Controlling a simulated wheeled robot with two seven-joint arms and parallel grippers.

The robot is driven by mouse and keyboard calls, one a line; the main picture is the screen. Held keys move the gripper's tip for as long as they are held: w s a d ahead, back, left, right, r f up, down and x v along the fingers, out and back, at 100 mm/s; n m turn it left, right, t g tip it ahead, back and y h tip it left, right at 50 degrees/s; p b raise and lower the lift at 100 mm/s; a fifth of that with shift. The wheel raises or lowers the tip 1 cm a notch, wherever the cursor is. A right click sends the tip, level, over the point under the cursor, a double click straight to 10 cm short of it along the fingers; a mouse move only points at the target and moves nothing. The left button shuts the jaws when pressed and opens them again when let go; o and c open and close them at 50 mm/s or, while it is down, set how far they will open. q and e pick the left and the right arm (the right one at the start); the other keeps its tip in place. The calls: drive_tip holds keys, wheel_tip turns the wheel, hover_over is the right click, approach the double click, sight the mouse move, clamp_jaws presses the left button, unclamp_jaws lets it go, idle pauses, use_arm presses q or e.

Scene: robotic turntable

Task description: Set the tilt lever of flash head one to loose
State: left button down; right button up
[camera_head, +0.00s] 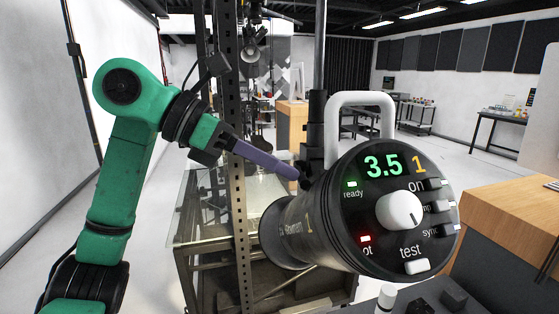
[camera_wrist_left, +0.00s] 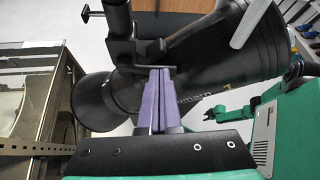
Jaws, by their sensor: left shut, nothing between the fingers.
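Flash head one (camera_head: 290,232) is a black barrel with a round control panel showing green 3.5 and orange 1. Its dark mounting bracket (camera_head: 317,125) stands beside the white handle. My left gripper (camera_head: 298,174) has purple fingers, shut and empty, with the tips at the bracket's side. In the left wrist view the fingertips (camera_wrist_left: 160,72) are at a thin dark bar on the bracket (camera_wrist_left: 122,45), which may be the tilt lever. I cannot tell if they touch it, nor the lever's setting. Part of my right arm shows small in the left wrist view; its jaws are unclear.
A perforated metal upright (camera_head: 238,160) stands close behind my left wrist. A glass-topped metal cart (camera_head: 195,210) is below it. A wooden-topped desk (camera_head: 515,205) is at the right. The white handle (camera_head: 335,120) arches above the flash head.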

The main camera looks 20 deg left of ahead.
use_arm(q)
drive_tip(key=f+m+t+b, duration=0.1)
drive_tip(key=f+m+t+y+b, duration=0.1)
drive_tip(key=b, duration=0.1)
drive_tip(key=shift+s+d+m+t, duration=0.15)
drive_tip(key=shift+s+m+t, duration=0.15)
use_arm(e)
drive_tip(key=f, duration=0.1)
drive_tip(key=w+f, duration=0.1)
drive_tip(key=shift+a+f, duration=0.15)
drive_tip(key=shift+f, duration=0.2)
